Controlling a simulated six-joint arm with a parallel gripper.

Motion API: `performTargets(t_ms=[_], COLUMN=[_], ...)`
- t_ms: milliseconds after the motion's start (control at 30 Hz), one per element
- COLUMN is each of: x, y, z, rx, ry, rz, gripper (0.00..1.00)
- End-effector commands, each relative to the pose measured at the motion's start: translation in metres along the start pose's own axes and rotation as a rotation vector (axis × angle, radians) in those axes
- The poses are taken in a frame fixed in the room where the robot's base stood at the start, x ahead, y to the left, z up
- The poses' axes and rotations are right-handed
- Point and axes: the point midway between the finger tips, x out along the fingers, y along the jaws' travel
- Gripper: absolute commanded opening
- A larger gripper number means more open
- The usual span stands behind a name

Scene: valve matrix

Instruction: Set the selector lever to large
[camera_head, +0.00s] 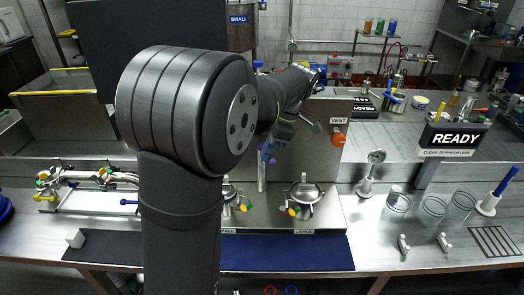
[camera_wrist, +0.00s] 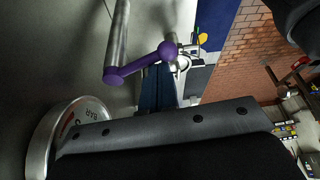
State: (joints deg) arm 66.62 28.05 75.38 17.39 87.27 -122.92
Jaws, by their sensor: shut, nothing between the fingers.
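The selector lever is a purple bar with rounded ends (camera_wrist: 140,63), beside a grey vertical pipe in the wrist view. In the camera_head view its purple part (camera_head: 267,153) shows small on the front of the steel machine, partly hidden by my arm. My gripper (camera_head: 281,141) is close beside the lever, pointing down toward it. In the wrist view my gripper's dark blue fingers (camera_wrist: 157,80) are shut and empty, with their tips just behind or against the lever; I cannot tell whether they touch. Which setting the lever points to is not clear.
A round gauge (camera_wrist: 72,135) is close by at lower left in the wrist view. An orange-red vent knob (camera_head: 338,139) is to the right. Glasses (camera_head: 432,209) stand further right below a READY display (camera_head: 455,138).

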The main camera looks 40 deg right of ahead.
Motion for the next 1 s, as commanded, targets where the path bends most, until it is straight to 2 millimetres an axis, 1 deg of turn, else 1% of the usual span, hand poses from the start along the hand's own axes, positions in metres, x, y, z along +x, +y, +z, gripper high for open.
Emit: performTargets(t_ms=[300,1000], x=[-0.0025,-0.005], y=[0.002,0.0028], z=[0.0084,0.0107], rx=[0.002,0.003], ry=[-0.001,-0.003], rz=[0.0,0.002], gripper=[0.0,0.0])
